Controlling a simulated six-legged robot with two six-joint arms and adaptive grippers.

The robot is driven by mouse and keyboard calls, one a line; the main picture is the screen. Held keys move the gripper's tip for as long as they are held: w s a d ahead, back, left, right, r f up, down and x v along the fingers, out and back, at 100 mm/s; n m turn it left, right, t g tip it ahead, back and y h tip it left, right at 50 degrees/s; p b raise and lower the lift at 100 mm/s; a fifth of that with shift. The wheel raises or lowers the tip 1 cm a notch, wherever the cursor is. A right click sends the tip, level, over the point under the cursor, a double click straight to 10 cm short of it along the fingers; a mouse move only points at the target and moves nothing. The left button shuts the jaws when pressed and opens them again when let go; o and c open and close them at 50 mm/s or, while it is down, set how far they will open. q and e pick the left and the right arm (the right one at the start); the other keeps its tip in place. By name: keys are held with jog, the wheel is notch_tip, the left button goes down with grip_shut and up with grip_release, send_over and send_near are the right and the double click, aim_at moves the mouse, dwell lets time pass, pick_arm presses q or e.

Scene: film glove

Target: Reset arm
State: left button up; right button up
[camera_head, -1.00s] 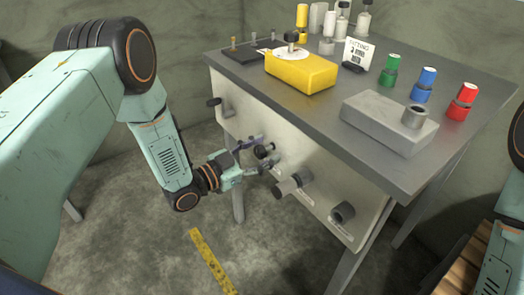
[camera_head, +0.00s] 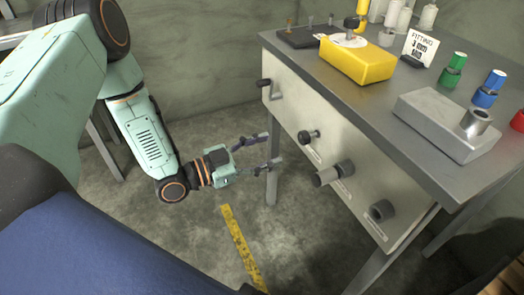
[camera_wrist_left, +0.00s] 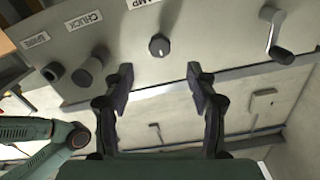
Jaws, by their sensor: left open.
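My left gripper (camera_head: 272,149) is open and empty, its two fingers apart, in front of and to the left of the grey front panel (camera_head: 352,165). It also shows in the left wrist view (camera_wrist_left: 160,80), with both fingers spread below a dark round knob (camera_wrist_left: 159,45). That knob (camera_head: 308,136) sits on the panel to the right of the fingertips, with a visible gap between them. My left arm (camera_head: 150,140) reaches down from the upper left, bent at the elbow. My right gripper is not seen.
A metal table (camera_head: 395,120) carries a yellow block (camera_head: 357,62), a grey block (camera_head: 440,122) and coloured cylinders. The panel has a crank (camera_head: 264,88) and thick knobs (camera_head: 335,173) (camera_head: 382,210). A yellow strip (camera_head: 242,245) lies on the floor.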

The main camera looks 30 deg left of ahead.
pick_arm(q)
jog(key=shift+s+a, duration=0.15)
jog(key=shift+s, duration=0.1)
dwell(0.3)
jog(key=s+f+n+g+y, duration=0.3)
jog(key=s+f+n+y, duration=0.15)
jog(key=f, duration=0.25)
jog(key=s+f+n+g+y, duration=0.3)
jog(key=s+f+n+g, duration=0.15)
jog(key=f, duration=0.35)
jog(key=s+f+n+g+y, duration=0.1)
jog(key=s+f+g+y, duration=0.2)
jog(key=s, duration=1.7)
jog(key=g, duration=0.3)
jog(key=shift+s+n+g, duration=0.35)
jog(key=shift+n, duration=0.05)
